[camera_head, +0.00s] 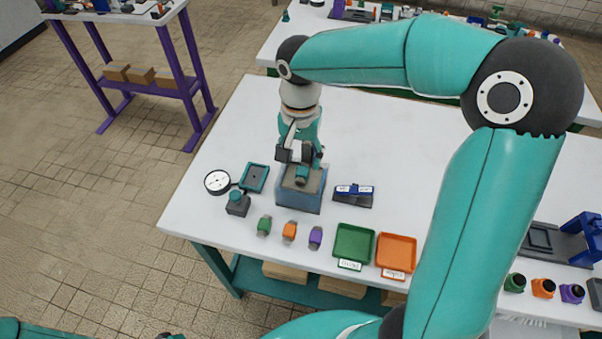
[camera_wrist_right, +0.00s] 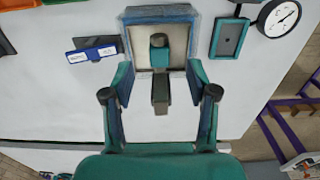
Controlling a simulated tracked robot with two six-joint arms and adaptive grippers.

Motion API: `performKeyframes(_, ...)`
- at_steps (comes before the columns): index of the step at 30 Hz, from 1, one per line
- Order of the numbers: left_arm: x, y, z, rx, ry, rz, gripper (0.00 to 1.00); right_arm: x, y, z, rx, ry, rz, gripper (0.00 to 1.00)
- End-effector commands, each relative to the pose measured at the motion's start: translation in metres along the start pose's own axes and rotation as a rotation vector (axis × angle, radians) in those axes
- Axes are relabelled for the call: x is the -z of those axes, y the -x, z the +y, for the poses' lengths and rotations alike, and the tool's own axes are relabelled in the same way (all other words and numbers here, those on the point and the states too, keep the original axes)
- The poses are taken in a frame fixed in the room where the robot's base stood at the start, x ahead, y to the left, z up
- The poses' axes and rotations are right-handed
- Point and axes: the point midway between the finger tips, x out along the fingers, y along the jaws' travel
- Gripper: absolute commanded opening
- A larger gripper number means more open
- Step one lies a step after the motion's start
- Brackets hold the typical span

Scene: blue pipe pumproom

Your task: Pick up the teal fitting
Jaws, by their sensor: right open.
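The teal fitting (camera_wrist_right: 159,42) sits in the pale-topped blue box, with a teal end and a dark grey part toward my gripper in the wrist view. It also shows in the head view (camera_head: 302,175), partly hidden below my gripper. The blue box (camera_head: 299,203) stands on the white table. My right gripper (camera_head: 300,157) is above the box. In the wrist view its fingers (camera_wrist_right: 159,78) are spread on either side of the fitting's line, with gaps to both sides. I cannot tell how far its tips are above the fitting.
A round gauge (camera_head: 217,182), a teal-framed panel (camera_head: 255,177) and a teal-capped dark piece (camera_head: 237,204) lie left of the box. Green (camera_head: 264,226), orange (camera_head: 289,232) and purple (camera_head: 315,238) fittings lie in front. A blue-labelled holder (camera_head: 353,194), green tray (camera_head: 354,246) and orange tray (camera_head: 396,256) stand right.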

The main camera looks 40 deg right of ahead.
Motion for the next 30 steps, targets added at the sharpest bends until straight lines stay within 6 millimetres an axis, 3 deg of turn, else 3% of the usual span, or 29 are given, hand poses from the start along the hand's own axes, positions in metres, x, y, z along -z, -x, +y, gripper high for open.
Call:
performKeyframes(5,0.000,0.001,0.000,0.000,0.000,0.000,0.00,0.000,-0.009,0.000,-0.001,0.000,0.000,0.58)
performKeyframes(15,0.000,0.006,0.002,0.000,0.000,0.000,0.00,0.002,-0.052,0.000,-0.001,0.002,-0.001,0.58)
performKeyframes(24,0.000,0.006,0.002,0.000,0.000,0.000,0.00,0.002,-0.057,-0.001,0.001,0.001,0.001,0.58)
performKeyframes(30,0.000,0.006,0.002,0.000,0.000,0.000,0.00,0.002,-0.057,-0.001,0.001,0.002,0.001,0.25)
